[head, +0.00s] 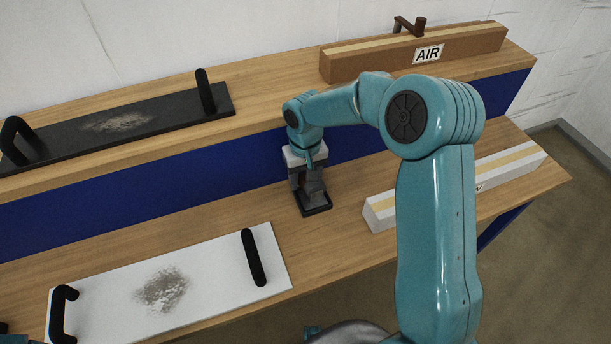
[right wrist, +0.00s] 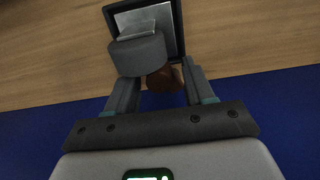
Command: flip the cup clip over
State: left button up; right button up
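I take the small fixture with a dark square base (head: 316,208) on the lower wooden shelf to be the cup clip. In the right wrist view it shows as a black-rimmed base with a metal plate (right wrist: 164,17), a thick grey round part (right wrist: 137,55) and a brown piece (right wrist: 163,80). My right gripper (head: 309,187) is right at it, low over the shelf. Its two fingers (right wrist: 160,85) stand apart on either side of the brown piece; whether they touch it is not clear. My left gripper is not in view.
A white panel (head: 215,270) with black handles and a grey powdery patch lies left on the lower shelf. A black panel (head: 170,112) lies on the upper shelf. A brown AIR bar (head: 380,60) stands behind; a white bar (head: 380,213) lies right. Blue facing (head: 130,207) rises behind the fixture.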

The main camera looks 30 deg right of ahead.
jog(key=shift+r, duration=0.1)
notch_tip(320, 180, up, 16)
jog(key=p, duration=0.1)
dwell(0.4)
jog(key=shift+c, duration=0.4)
